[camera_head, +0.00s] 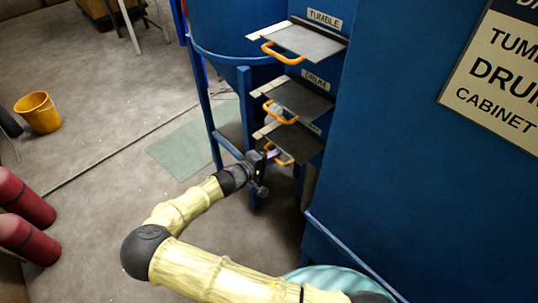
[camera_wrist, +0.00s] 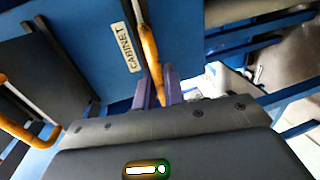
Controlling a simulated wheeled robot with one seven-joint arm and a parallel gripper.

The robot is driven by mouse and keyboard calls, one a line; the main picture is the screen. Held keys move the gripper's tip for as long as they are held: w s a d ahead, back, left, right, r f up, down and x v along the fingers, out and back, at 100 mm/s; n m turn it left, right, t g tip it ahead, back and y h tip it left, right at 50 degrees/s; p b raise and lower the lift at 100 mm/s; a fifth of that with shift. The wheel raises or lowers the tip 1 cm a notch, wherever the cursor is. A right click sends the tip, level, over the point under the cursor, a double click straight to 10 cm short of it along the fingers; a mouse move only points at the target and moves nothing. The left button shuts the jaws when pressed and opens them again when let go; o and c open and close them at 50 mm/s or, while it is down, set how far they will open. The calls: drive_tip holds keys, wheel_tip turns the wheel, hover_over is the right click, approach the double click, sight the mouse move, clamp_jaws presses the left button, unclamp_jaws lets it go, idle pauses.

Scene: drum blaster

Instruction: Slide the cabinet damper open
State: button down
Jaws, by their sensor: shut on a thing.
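The cabinet damper (camera_head: 300,143) is the lowest of three dark sliding plates on the blue machine and sticks out from its side. Its orange handle (camera_head: 284,160) is partly hidden by my gripper (camera_head: 270,154) in the head view. In the wrist view, the handle (camera_wrist: 149,50) runs down between the two purple fingers of my gripper (camera_wrist: 158,82), which is shut on it. The CABINET label (camera_wrist: 125,47) is just left of the handle there. The damper plate is hard to make out in the wrist view.
The drum damper (camera_head: 305,96) and tumble damper (camera_head: 305,41) stick out above, each with an orange handle. Blue frame legs (camera_head: 247,105) stand close left of my gripper. A yellow bucket (camera_head: 38,113) and red cylinders (camera_head: 25,200) are far left. Open floor lies between.

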drive_tip(key=shift+s+a+f, duration=0.1)
drive_tip(key=shift+a+f, duration=0.05)
drive_tip(key=shift+f, duration=0.05)
drive_tip(key=c, duration=1.6)
unclamp_jaws()
drive_tip(key=shift+s+a+r, duration=0.1)
drive_tip(key=shift+r, duration=0.05)
drive_tip(key=shift+c, duration=0.2)
drive_tip(key=v, duration=1.7)
